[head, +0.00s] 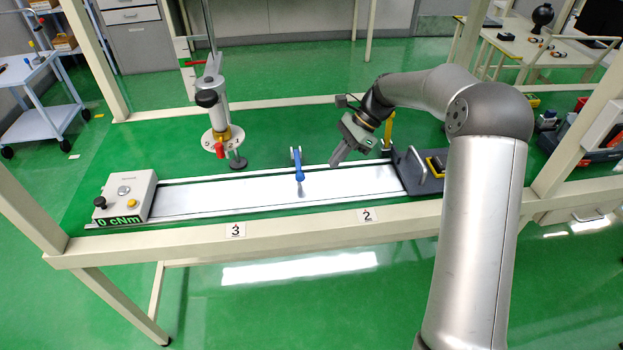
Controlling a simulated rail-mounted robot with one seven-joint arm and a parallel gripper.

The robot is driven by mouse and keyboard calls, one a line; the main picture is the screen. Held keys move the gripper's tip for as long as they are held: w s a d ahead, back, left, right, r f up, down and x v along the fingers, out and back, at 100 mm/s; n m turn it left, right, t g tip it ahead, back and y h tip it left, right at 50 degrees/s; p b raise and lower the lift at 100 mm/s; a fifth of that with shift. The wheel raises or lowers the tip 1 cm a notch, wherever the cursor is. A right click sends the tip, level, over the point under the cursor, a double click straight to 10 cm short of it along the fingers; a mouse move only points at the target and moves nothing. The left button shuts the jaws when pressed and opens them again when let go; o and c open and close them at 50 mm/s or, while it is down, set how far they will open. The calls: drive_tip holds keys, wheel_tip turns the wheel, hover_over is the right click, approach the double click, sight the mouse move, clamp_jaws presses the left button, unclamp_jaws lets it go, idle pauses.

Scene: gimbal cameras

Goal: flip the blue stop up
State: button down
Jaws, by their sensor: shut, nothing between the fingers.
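The blue stop (299,167) is a narrow blue piece at the middle of the pale rail track (225,197). It reaches from the track's far rail toward its middle, with a grey patch below its near end. I cannot tell from this view how far it is tilted. My gripper (336,161) is shut and empty. It points down and to the left, a short way right of the blue stop and apart from it. Its height above the track is hard to judge.
A control box (128,197) reading "0 cNm" stands at the track's left end. A dark plate (416,178) with a handle stands at the right end. A post with a round white disc (222,138) rises behind the track. The frame's front beam (300,235) runs before it.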

sight(298, 165)
drive_tip(key=w+f+m, duration=0.1)
drive_tip(key=w+y, duration=0.1)
drive_tip(key=w+f+m, duration=0.1)
drive_tip(key=w, duration=0.1)
drive_tip(key=shift+w+f+m+y, duration=0.1)
drive_tip(key=shift+f+m+y, duration=0.2)
drive_tip(key=shift+y, duration=0.1)
drive_tip(key=x, duration=1)
drive_tip(key=shift+r+p, duration=0.1)
drive_tip(key=shift+p, duration=0.2)
drive_tip(key=shift+r+g+p, duration=0.3)
drive_tip(key=shift+r+p, duration=0.05)
drive_tip(key=shift+p, duration=0.15)
